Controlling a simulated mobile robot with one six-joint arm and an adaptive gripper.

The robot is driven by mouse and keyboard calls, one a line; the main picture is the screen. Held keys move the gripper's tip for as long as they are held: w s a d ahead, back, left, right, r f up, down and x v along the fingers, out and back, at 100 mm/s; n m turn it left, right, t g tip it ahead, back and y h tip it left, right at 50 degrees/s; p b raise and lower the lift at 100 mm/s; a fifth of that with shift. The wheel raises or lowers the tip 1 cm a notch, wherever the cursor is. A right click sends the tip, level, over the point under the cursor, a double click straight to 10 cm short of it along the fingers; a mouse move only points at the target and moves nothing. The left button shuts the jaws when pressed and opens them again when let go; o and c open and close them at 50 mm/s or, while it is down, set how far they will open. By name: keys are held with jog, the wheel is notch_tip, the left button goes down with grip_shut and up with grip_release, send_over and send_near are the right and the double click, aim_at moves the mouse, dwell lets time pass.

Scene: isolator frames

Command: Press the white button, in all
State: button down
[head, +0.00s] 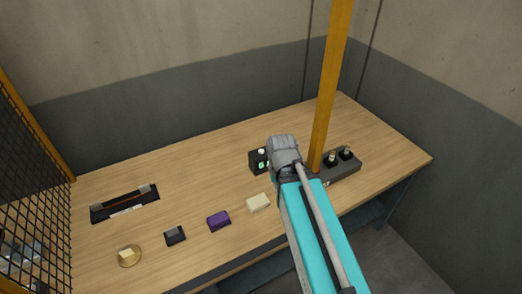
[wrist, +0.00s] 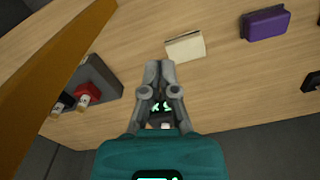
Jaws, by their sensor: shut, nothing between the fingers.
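A small black box (head: 255,168) stands on the table, with a green lit display on its front and a white button (head: 262,151) on top. In the wrist view the green display (wrist: 161,106) shows between my fingers, and a small white piece, probably the button (wrist: 165,126), shows behind them; much of the box is hidden. My gripper (wrist: 158,66) is shut and empty. In the head view my grey wrist and gripper (head: 284,150) are just right of the button and cover the box's right side. I cannot tell whether they touch.
An orange post (head: 332,85) rises close to my arm. A cream block (head: 258,203), purple block (head: 219,220), dark block (head: 175,236) and round brass piece (head: 129,257) lie along the front. A black tray (head: 125,203) is at left.

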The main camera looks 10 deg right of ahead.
jog(key=shift+w, duration=0.1)
notch_tip(320, 180, up, 2)
jog(key=m+t+h+b, duration=0.3)
jog(key=t+h, duration=0.1)
jog(key=h, duration=0.4)
send_over(260, 151)
jog(key=shift+w+d+r, duration=0.1)
jog(key=shift+w+r, duration=0.05)
jog(key=shift+f+b, duration=0.2)
jog(key=shift+b, duration=0.15)
notch_tip(260, 151, down, 8)
jog(key=b, duration=0.8)
jog(key=shift+f, duration=0.25)
jog(key=shift+f+b, duration=0.1)
jog(key=shift+b, duration=0.25)
jog(key=shift+f+b, duration=0.3)
